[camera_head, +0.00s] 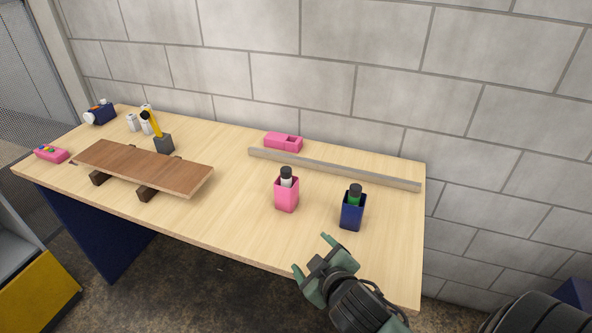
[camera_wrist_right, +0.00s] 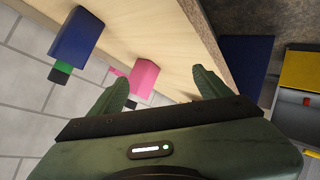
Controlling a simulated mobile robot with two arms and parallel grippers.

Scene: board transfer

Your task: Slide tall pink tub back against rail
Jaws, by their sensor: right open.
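The tall pink tub (camera_head: 286,195) stands upright on the table, with a white bottle with a black cap (camera_head: 286,176) in it. It stands in front of the grey rail (camera_head: 330,168), with bare table between them. In the right wrist view the pink tub (camera_wrist_right: 145,76) shows beyond my fingers. My right gripper (camera_head: 309,255) is open and empty, at the table's front edge, nearer the front than the tub and to its right. The right wrist view shows its two fingers (camera_wrist_right: 160,88) spread apart. My left gripper is in neither view.
A blue tub (camera_head: 352,214) with a green, black-capped bottle stands right of the pink tub; it also shows in the right wrist view (camera_wrist_right: 77,38). A low pink tub (camera_head: 282,142) lies behind the rail. A brown board (camera_head: 145,168) rests on supports at left. Table right of it is clear.

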